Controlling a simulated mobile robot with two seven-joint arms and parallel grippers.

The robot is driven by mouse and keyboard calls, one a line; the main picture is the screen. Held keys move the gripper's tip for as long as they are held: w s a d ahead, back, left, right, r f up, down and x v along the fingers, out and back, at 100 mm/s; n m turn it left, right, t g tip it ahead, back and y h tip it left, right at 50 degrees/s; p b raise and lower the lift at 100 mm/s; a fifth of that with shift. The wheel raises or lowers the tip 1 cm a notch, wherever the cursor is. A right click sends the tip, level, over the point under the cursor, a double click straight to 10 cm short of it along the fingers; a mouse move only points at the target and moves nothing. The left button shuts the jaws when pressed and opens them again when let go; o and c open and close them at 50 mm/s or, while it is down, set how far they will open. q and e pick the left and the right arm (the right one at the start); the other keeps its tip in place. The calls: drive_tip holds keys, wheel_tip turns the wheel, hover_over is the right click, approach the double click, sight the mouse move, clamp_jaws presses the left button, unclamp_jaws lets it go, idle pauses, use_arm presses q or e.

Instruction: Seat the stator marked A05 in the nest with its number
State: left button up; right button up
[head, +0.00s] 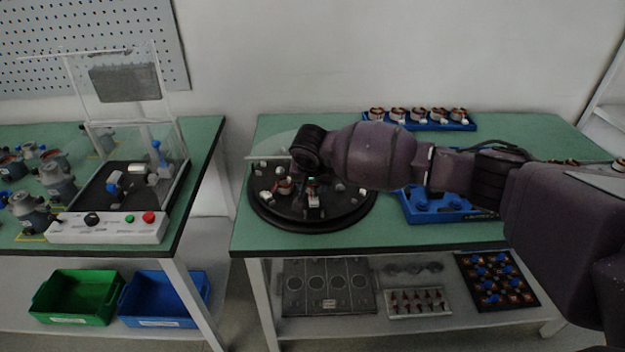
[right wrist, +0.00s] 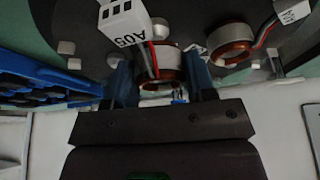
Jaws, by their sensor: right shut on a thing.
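The stator marked A05 (right wrist: 160,68) is a copper-wound ring with red and black leads to a white connector (right wrist: 122,20) that reads A05. My right gripper (right wrist: 161,85) is shut on this stator, one blue-grey finger on each side. In the head view my right gripper (head: 313,186) is low over the round black plate (head: 275,214), and mostly hides the stator. I cannot tell whether the stator rests on the plate or hangs just above it. Nest numbers are not readable. My left gripper is not in view.
Another stator (right wrist: 232,45) with its own connector sits close to the right finger; it shows in the head view (head: 284,187). Small white blocks stand on the plate. A blue tray (head: 430,216) lies right of it, and a blue rack of stators (head: 418,122) behind.

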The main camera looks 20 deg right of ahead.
drive_tip(key=shift+f, duration=0.1)
idle(0.3)
drive_tip(key=shift+f, duration=0.1)
drive_tip(key=shift+f, duration=0.85)
drive_tip(key=shift+f, duration=0.35)
idle(0.5)
drive_tip(key=o, duration=1.1)
drive_tip(key=shift+c, duration=0.2)
